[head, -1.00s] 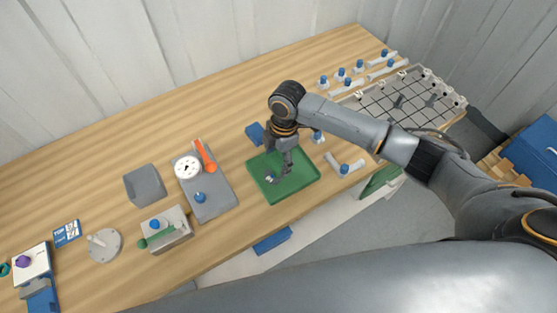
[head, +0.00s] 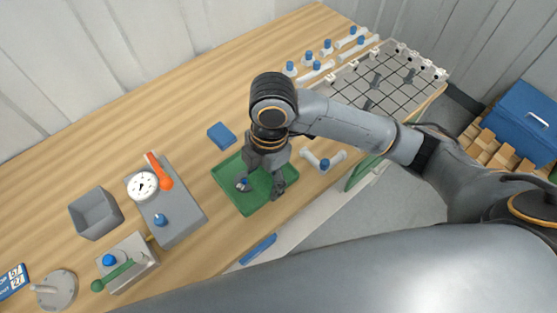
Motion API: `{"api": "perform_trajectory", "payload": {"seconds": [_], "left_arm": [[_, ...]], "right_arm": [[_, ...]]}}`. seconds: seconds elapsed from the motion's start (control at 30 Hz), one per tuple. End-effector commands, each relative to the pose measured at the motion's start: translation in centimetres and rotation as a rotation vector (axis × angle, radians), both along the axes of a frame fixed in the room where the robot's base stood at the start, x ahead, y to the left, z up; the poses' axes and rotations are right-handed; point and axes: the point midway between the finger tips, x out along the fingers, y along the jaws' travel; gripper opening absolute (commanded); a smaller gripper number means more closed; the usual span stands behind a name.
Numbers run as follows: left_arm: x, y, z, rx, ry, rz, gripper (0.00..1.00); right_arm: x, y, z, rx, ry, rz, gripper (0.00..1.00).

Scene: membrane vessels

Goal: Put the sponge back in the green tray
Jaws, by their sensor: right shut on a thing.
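The green tray (head: 252,208) lies on the wooden table near its front edge. A blue block (head: 221,135), which looks like the sponge, lies flat on the table just behind the tray, outside it. My right gripper (head: 262,186) points down over the tray, its fingers low near the floor. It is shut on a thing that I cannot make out. A small grey piece with a blue top (head: 243,184) shows at its left finger; I cannot tell whether they touch. The gripper hides part of the tray. My left gripper is not in view.
Left of the tray are a grey plate with a gauge (head: 143,185) and orange-handled part, a grey bin (head: 95,212) and a block with a green handle (head: 128,262).

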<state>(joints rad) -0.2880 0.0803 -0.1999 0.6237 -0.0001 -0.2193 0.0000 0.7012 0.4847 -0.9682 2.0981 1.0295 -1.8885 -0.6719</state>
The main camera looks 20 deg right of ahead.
Motion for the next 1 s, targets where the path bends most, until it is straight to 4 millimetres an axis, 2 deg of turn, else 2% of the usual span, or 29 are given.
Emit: {"api": "perform_trajectory", "payload": {"seconds": [0.03,0.13,0.27,0.4,0.53,0.63,0.8,1.0], "left_arm": [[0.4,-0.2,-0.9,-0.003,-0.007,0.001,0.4],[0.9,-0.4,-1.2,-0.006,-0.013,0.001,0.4],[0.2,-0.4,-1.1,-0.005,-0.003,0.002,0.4],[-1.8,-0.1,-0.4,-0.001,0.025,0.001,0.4],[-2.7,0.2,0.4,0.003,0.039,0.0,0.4],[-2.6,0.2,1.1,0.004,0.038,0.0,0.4],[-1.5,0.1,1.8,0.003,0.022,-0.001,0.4],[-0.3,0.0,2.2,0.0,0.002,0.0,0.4]], "right_arm": [[-0.8,0.0,-0.3,0.0,-0.007,0.008,0.4],[-1.7,-0.2,0.1,-0.006,-0.012,0.014,0.4],[-1.4,-0.5,0.1,-0.011,-0.014,0.012,0.4],[1.3,-1.2,-0.9,-0.014,-0.011,0.008,0.4],[4.4,-2.0,-2.3,-0.013,-0.011,0.009,0.4],[6.9,-2.5,-3.4,-0.012,-0.011,0.009,0.4],[9.3,-3.0,-6.9,-0.011,-0.009,0.012,0.4],[10.8,-3.3,-8.8,-0.01,-0.013,0.016,0.4]]}}
